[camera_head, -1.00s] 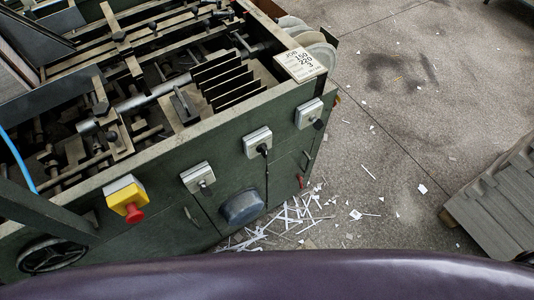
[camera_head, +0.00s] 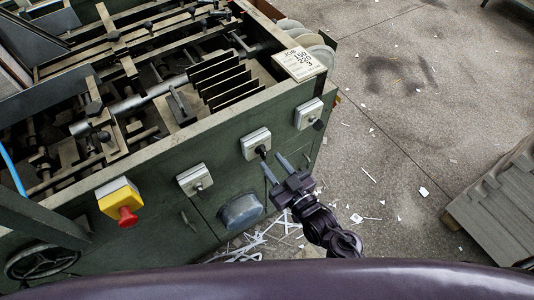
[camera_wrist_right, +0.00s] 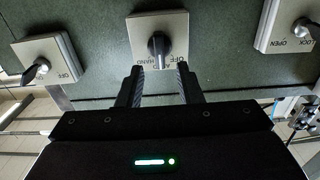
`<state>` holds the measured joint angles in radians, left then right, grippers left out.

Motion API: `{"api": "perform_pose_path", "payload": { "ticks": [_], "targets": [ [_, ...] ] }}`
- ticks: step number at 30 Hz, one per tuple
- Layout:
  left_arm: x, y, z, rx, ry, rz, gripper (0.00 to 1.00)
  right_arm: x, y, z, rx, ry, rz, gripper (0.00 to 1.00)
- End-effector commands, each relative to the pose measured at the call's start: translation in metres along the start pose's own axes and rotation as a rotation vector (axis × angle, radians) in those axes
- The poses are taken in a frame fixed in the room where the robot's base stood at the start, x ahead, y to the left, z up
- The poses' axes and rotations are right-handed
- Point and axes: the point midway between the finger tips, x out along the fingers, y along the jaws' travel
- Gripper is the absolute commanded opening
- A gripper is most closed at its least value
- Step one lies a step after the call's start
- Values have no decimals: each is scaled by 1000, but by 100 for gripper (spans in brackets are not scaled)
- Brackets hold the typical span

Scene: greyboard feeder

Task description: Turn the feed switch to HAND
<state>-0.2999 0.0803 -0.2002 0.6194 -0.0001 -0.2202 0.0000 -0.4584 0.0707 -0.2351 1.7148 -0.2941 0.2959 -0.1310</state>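The switch with a black knob on a pale square plate (camera_head: 256,138) is the middle one of three on the green machine's side. In the right wrist view its knob (camera_wrist_right: 159,45) stands roughly upright in the picture, and the plate's lettering, partly covered, includes OFF and HAND. Which mark the knob points to I cannot tell. My right gripper (camera_head: 273,164) is open and empty, its fingertips just short of the knob. In the wrist view the two fingers (camera_wrist_right: 160,72) sit either side of the knob's line, apart from it. My left gripper is not in view.
A switch plate with a key-like knob (camera_head: 194,179) is to the left, another plate (camera_head: 308,113) to the right. A yellow box with a red button (camera_head: 123,203) and a handwheel (camera_head: 42,262) are further left. A round grey cover (camera_head: 241,211) bulges below. Paper scraps litter the floor.

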Motion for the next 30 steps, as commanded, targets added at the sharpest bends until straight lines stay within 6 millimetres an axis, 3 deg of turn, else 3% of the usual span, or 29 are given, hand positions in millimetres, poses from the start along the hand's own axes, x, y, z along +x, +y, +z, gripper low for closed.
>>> {"api": "perform_pose_path", "payload": {
  "ticks": [7, 17, 24, 30],
  "targets": [
    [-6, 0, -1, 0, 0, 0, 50, 32, 0, -1, 1, -1, 0, 33],
    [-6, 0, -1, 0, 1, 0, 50, 37, 0, 1, 1, -3, -1, 33],
    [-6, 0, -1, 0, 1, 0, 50, 37, 0, 1, 0, -3, -1, 6],
    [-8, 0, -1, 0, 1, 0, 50, 37, 0, 0, 16, -3, -1, 6]
  ]
}}
